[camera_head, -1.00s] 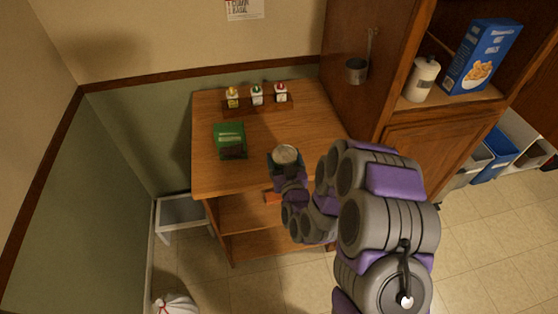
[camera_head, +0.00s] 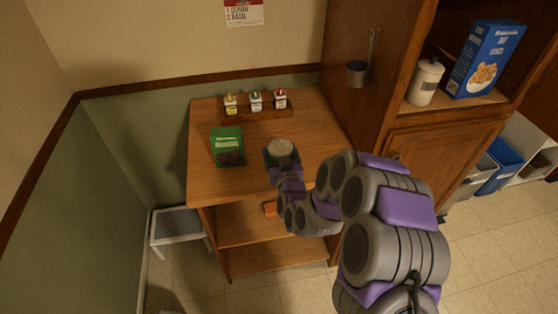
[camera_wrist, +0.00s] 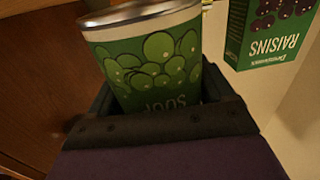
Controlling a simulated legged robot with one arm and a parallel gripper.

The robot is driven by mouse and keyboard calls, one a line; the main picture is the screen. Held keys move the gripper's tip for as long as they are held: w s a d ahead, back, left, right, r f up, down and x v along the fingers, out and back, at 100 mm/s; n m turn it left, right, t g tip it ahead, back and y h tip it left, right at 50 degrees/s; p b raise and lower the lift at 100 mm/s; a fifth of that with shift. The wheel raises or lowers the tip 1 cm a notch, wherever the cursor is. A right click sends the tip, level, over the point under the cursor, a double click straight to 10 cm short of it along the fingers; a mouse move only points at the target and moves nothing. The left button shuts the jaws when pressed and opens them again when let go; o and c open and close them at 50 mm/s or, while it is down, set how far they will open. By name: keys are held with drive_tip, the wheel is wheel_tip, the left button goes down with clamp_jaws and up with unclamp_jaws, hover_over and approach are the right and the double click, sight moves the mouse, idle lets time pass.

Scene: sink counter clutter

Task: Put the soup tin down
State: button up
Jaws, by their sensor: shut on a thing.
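The soup tin (camera_wrist: 152,62) is green with round green shapes, the letters "SOUP" and a silver rim; it fills the middle of the wrist view, slightly tilted there. My gripper (camera_wrist: 160,100) is shut on it, with a dark jaw on each side. In the head view the tin's pale round top (camera_head: 281,149) shows at the end of my arm, over the front part of the wooden counter (camera_head: 310,118). I cannot tell whether the tin's base touches the counter, as my gripper (camera_head: 282,160) hides it.
A green raisins box (camera_head: 227,145) stands left of the tin; it also shows in the wrist view (camera_wrist: 268,32). Several small bottles (camera_head: 256,101) stand in a wooden rack at the back. A tall cabinet (camera_head: 352,40) rises on the right. Counter space between tin and rack is clear.

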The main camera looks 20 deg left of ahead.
wheel_tip(320, 180, down, 3)
drive_tip(key=shift+d+r+b, duration=0.1)
drive_tip(key=shift+b, duration=0.35)
drive_tip(key=o, duration=1.3)
drive_tip(key=shift+s, duration=0.15)
